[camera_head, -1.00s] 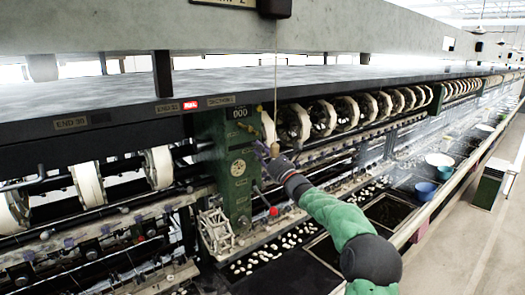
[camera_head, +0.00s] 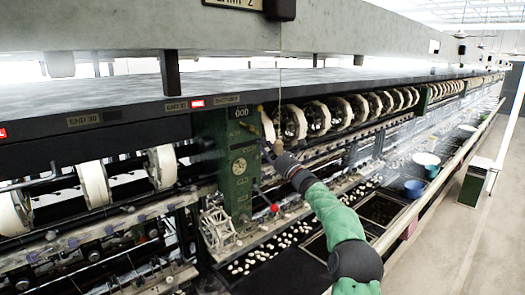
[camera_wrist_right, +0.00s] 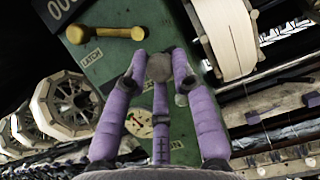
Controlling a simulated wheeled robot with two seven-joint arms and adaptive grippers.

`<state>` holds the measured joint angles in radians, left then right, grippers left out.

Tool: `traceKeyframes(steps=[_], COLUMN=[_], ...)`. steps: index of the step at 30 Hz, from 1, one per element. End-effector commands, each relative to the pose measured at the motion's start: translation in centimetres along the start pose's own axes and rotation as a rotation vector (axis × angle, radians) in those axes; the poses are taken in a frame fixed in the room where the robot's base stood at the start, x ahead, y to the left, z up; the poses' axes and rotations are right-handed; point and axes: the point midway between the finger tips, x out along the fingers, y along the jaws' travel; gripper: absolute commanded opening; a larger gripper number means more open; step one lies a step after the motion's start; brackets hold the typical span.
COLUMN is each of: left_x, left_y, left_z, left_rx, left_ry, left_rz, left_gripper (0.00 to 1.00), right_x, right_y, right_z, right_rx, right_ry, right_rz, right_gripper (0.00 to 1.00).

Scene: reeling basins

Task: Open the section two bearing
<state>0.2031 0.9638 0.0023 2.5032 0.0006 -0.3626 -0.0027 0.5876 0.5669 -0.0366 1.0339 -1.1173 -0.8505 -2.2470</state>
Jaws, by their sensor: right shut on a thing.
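The green section post (camera_head: 238,165) stands in the middle of the head view, with a 000 counter and a round dial. A yellow latch handle (camera_head: 260,111) is at its upper right edge; in the right wrist view the handle (camera_wrist_right: 105,33) lies across the green face near a LATCH label. My right gripper (camera_head: 268,150) is just right of the post, below the latch handle. In the wrist view its purple fingers (camera_wrist_right: 160,75) are shut on a round grey-brown knob (camera_wrist_right: 159,67); whether the knob is fixed to the post is unclear. My left gripper is out of view.
White reels (camera_head: 160,167) line both sides of the post. A red knob (camera_head: 275,208) sits low in front.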

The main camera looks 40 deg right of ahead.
Motion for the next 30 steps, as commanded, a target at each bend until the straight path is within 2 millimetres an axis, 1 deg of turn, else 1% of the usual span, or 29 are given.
traceKeyframes(steps=[1, 7, 8, 9, 10, 22, 26, 30], left_x=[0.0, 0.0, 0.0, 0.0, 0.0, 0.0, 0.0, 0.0], left_y=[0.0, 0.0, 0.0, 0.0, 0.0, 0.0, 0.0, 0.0], left_z=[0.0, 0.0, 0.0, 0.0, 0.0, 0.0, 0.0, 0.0], left_rx=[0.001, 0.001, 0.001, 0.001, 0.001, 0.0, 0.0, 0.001], left_ry=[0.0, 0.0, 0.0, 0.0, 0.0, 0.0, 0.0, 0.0], left_rz=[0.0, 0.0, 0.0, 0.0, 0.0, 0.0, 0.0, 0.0], left_gripper=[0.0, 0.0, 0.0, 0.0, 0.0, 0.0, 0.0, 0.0], right_x=[-0.1, -0.1, -0.1, -0.1, -0.1, -0.3, -1.3, -3.2], right_y=[-0.2, -0.2, -0.2, -0.2, -0.2, -0.1, -0.2, -0.1], right_z=[0.5, 0.5, 0.5, 0.5, 0.5, 0.2, 0.3, 0.4], right_rx=[-0.004, -0.003, -0.003, -0.003, -0.003, -0.001, -0.002, -0.002], right_ry=[-0.007, -0.007, -0.007, -0.007, -0.006, -0.003, -0.001, -0.002], right_rz=[-0.002, -0.002, -0.002, -0.002, -0.002, -0.001, -0.002, -0.003], right_gripper=[0.0, 0.0, 0.32, 0.43, 0.5, 0.5, 0.5, 0.5])
